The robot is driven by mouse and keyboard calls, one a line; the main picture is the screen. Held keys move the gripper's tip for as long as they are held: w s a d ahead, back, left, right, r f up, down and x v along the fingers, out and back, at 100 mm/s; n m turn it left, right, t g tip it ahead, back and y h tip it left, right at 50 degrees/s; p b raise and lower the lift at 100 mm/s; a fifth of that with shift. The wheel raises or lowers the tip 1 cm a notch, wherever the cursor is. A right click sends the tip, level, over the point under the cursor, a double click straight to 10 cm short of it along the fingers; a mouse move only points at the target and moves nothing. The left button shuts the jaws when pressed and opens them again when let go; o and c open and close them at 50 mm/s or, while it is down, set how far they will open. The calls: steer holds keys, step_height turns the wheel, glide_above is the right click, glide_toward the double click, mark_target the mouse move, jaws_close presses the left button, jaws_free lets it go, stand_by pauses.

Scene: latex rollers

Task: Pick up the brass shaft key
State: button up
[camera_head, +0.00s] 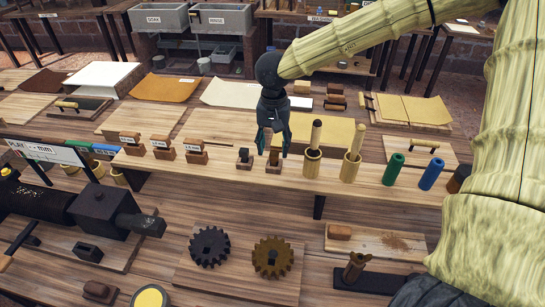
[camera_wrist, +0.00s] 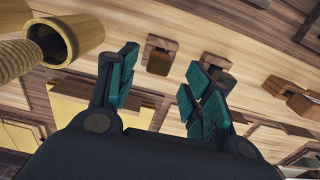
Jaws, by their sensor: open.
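A small brown wooden block (camera_head: 273,168) stands on the raised shelf, below my gripper. What looks like the brass shaft key, a tan upright piece (camera_head: 268,142), shows between the fingers above it. My gripper (camera_head: 272,143) points down with its teal fingers apart. In the wrist view, my gripper (camera_wrist: 160,85) is open and the block with a brassy-brown top (camera_wrist: 159,62) lies beyond the gap between the fingertips. I cannot tell whether a finger touches the key. A similar block with a dark piece (camera_head: 245,157) stands just to the left.
A cup with a wooden rod (camera_head: 312,160) stands close to the right, with another such cup (camera_head: 351,167) beyond. Labelled blocks (camera_head: 162,147) stand to the left. Green (camera_head: 394,168) and blue (camera_head: 432,174) rollers stand farther right. Two gears (camera_head: 273,257) lie on the lower bench.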

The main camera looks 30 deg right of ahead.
mark_target(275, 153)
steer(key=shift+s+d+f+p, duration=0.1)
steer(key=shift+s+f+p, duration=0.3)
steer(key=shift+f, duration=1.2)
steer(key=shift+w+f, duration=0.3)
steer(key=shift+f, duration=0.15)
steer(key=shift+s+r, duration=0.1)
steer(key=shift+s, duration=0.15)
jaws_close()
